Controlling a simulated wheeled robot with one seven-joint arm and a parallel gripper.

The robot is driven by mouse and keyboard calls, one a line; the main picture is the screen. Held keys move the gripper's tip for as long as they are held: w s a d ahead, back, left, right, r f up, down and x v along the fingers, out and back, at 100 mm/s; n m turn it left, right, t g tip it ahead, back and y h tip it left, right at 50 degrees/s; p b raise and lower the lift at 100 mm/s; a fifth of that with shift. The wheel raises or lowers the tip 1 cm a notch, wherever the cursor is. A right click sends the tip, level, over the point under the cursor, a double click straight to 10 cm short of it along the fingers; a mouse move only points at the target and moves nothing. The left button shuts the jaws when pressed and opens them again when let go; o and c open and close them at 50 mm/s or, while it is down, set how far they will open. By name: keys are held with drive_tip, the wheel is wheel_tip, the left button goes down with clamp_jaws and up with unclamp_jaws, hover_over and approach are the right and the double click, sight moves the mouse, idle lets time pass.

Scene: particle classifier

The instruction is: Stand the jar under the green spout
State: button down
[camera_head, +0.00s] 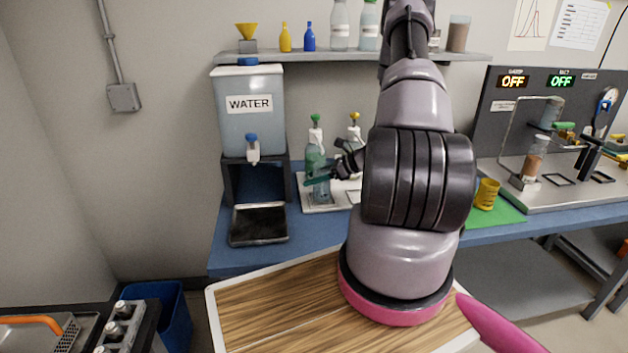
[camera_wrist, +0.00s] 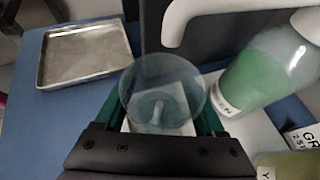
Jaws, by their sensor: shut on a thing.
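The clear, empty jar (camera_wrist: 163,97) is upright between my gripper's green fingers (camera_wrist: 165,122) in the wrist view. My gripper (camera_head: 318,180) is shut on the jar (camera_head: 321,193) in front of the pump bottles in the head view. The green-topped pump bottle (camera_head: 315,147) holds green liquid and stands just behind the jar. Its white spout (camera_wrist: 178,22) reaches in from the upper right of the wrist view, its tip close to the jar's far rim. I cannot tell whether the tip is directly over the mouth. The jar's base is over the white plate (camera_head: 308,208); contact is unclear.
A yellow-topped pump bottle (camera_head: 354,130) stands to the right. The water tank (camera_head: 250,105) with its tap and a dark drip tray (camera_head: 258,226) is at left. A yellow cup (camera_head: 487,194) stands on a green mat (camera_head: 508,215) at right.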

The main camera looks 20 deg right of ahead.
drive_tip(key=shift+f, duration=0.35)
unclamp_jaws()
drive_tip(key=shift+f, duration=0.15)
drive_tip(key=shift+s+d+r, duration=0.1)
drive_tip(key=shift+d+r, duration=0.1)
drive_tip(key=shift+r, duration=0.05)
drive_tip(key=v, duration=0.7)
